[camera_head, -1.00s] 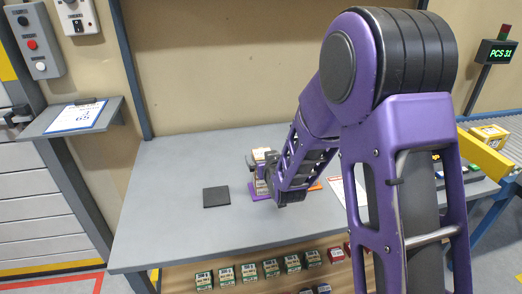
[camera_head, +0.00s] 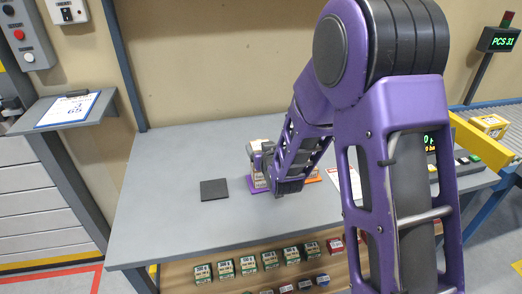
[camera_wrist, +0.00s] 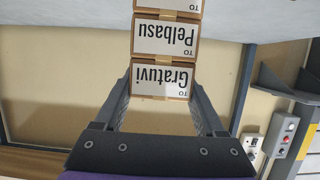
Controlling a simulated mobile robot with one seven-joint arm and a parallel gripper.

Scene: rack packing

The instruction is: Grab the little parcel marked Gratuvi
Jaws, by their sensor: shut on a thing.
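The small parcel marked Gratuvi (camera_wrist: 164,78) is a brown box with a white label, upside down in the wrist view. My gripper (camera_wrist: 163,88) has one finger on each side of it and is shut on it. The Pelbasu parcel (camera_wrist: 166,38) is directly beyond it in the same stack, with part of another parcel past that. No clear gap shows between Gratuvi and Pelbasu. In the head view my gripper (camera_head: 262,150) is at the top of the stack, which stands on a purple mat (camera_head: 256,191); my arm hides much of it.
A dark square pad (camera_head: 214,190) lies left of the stack on the grey table (camera_head: 160,215). An orange mat (camera_head: 314,177) and a white sheet lie to the right, partly behind my arm. Small boxes line the shelf below the front edge. The table's left side is clear.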

